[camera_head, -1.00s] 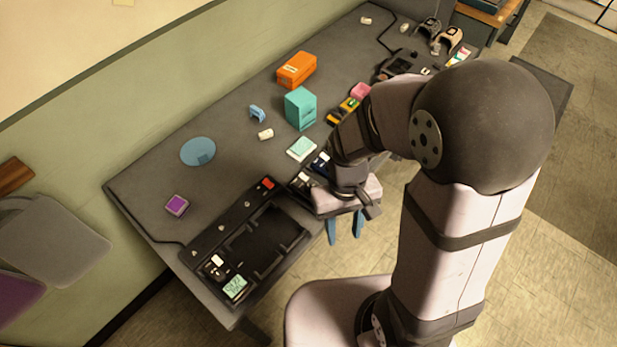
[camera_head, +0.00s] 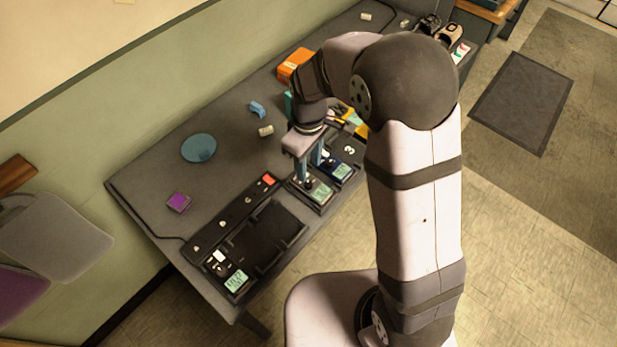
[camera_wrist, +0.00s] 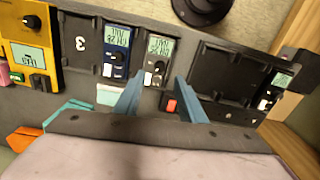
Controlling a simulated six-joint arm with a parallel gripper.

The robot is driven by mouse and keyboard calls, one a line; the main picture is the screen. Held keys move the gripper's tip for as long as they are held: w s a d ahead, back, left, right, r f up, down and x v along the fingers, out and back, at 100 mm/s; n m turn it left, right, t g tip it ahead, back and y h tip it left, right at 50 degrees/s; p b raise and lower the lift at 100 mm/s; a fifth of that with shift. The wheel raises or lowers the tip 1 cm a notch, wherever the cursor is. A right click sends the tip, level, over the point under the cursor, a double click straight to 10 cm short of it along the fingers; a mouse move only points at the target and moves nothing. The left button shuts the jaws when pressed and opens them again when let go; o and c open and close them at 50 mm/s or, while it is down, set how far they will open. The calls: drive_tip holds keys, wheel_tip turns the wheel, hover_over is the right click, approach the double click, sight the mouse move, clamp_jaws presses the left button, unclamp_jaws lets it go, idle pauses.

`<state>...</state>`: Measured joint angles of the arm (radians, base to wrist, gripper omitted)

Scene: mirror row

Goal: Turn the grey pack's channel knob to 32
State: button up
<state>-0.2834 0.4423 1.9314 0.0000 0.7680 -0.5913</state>
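The grey pack (camera_head: 322,203) sits in the tray along the table's front edge. In the wrist view the grey pack (camera_wrist: 165,48) shows a pale green display (camera_wrist: 159,47), which appears upside down; I cannot read its number for certain. Its dark channel knob (camera_wrist: 159,67) is below the display there, beside a small white button. My gripper (camera_head: 311,176) points down over the knob end of the pack. In the wrist view my gripper (camera_wrist: 160,78) has its blue fingers apart, on either side of the knob area, with nothing between them. I cannot tell whether they touch anything.
A blue pack (camera_wrist: 117,45) stands close beside the grey one, and a yellow pack (camera_wrist: 30,45) lies beyond an empty bay marked 3. Another pack (camera_head: 236,282) with a display is at the tray's near-left end. A red button (camera_head: 268,180) is close to my gripper.

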sight(309, 184)
drive_tip(key=shift+f+p, duration=0.8)
drive_tip(key=shift+f, duration=2.65)
clamp_jaws()
